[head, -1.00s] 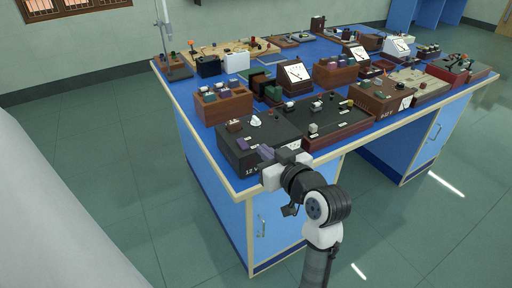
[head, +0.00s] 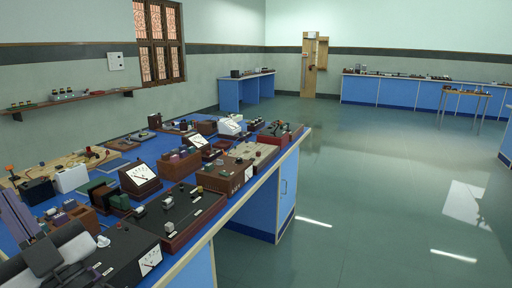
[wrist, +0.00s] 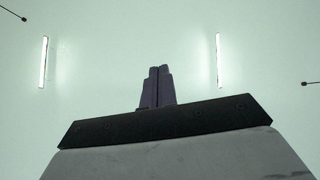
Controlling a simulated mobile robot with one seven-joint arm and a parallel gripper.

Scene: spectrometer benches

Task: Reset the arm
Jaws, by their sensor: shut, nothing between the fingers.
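My gripper (wrist: 158,72) points up toward the pale ceiling in the wrist view, its two dark fingers together with nothing between them. In the head view my gripper (head: 16,212) is at the lower left, close to the camera, its purple-grey fingers pointing up. It shows in front of the near left end of the blue-topped bench (head: 228,206). Part of the arm is cut off by the picture's lower left corner.
The bench holds a black power box (head: 128,252), a dial meter (head: 140,176), a brown box (head: 225,178) and a white box (head: 71,178). A wall shelf (head: 70,101) is at the left. Open floor (head: 370,200) lies to the right. More benches stand far back.

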